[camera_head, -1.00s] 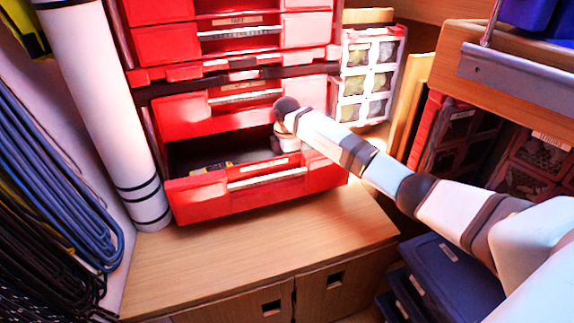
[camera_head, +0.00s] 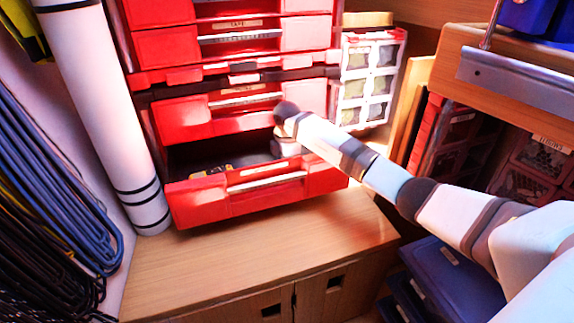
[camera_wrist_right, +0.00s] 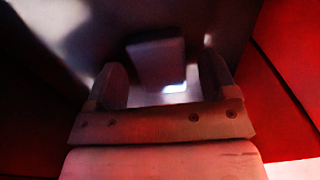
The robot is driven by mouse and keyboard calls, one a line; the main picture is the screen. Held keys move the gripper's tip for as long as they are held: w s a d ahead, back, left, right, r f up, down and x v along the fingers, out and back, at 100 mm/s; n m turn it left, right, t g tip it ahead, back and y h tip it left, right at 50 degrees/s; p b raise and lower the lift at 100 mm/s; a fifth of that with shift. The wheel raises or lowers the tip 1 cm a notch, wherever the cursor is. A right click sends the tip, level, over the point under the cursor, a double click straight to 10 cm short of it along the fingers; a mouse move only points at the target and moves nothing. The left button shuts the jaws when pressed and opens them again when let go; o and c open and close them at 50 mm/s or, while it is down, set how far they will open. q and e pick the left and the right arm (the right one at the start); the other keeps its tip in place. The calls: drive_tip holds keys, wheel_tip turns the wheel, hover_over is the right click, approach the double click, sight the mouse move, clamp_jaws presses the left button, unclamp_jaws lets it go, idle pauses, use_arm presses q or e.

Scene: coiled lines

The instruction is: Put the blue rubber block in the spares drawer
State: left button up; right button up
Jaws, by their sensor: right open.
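The open red drawer (camera_head: 255,203) is the lowest one of the red cabinet and stands pulled out over the wooden counter. I cannot read its label well enough to tell that it is the spares drawer. My right arm reaches into its right part. In the head view the drawer front hides the tips of my right gripper (camera_wrist_right: 161,78). In the right wrist view its two fingers are apart. A block-shaped thing (camera_wrist_right: 157,60) shows between and beyond them, low in the dark drawer; it may be the blue rubber block, but its colour is unclear. My left gripper is not in view.
Something yellow and black (camera_head: 218,173) lies in the drawer's left part. Another red drawer (camera_head: 185,117) sits just above the open one. A white roll (camera_head: 105,110) stands at the left, and a clear-fronted organiser (camera_head: 367,80) at the right. The counter (camera_head: 240,255) in front is bare.

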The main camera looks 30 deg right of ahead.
wheel_tip(320, 180, up, 6)
drive_tip(key=p, duration=0.2)
drive_tip(key=shift+r+p, duration=0.25)
drive_tip(key=shift+p, duration=0.1)
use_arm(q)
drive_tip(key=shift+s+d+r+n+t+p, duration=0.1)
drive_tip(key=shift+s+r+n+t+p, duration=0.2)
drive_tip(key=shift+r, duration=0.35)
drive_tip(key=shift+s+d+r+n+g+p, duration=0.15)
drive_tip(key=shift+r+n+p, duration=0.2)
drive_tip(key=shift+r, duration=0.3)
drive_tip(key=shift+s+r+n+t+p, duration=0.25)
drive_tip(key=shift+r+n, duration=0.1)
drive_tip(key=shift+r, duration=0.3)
use_arm(e)
drive_tip(key=shift+r, duration=2.45)
